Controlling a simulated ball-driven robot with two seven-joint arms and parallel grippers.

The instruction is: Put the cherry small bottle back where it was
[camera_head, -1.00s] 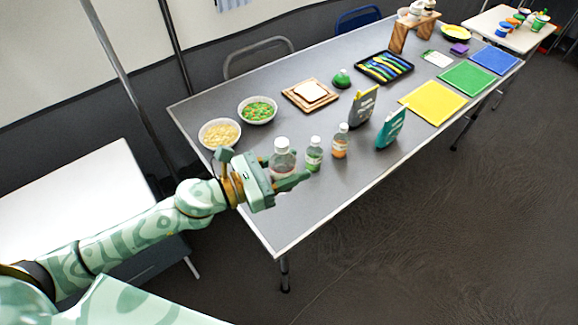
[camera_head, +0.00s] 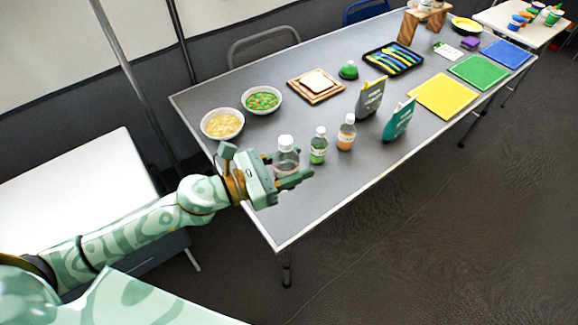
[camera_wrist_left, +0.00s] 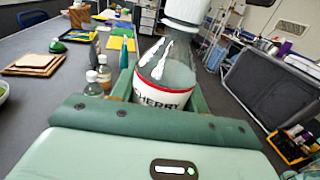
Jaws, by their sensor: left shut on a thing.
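The cherry small bottle (camera_head: 286,157) is clear with a white cap and a red-and-white label. My left gripper (camera_head: 292,182) is shut around its lower part, near the table's left end. In the left wrist view the bottle (camera_wrist_left: 165,75) stands between the fingers, with "CHERRY" readable on its label. The fingers hide its base in the head view, so I cannot tell whether it touches the table. My right gripper is not in view.
A green bottle (camera_head: 318,147) and an orange bottle (camera_head: 346,133) stand just right of the held bottle. Two pouches (camera_head: 370,98) (camera_head: 399,120) are farther right. Two bowls (camera_head: 222,124) (camera_head: 262,100) are behind. The grey table (camera_head: 295,222) is bare toward its near-left corner.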

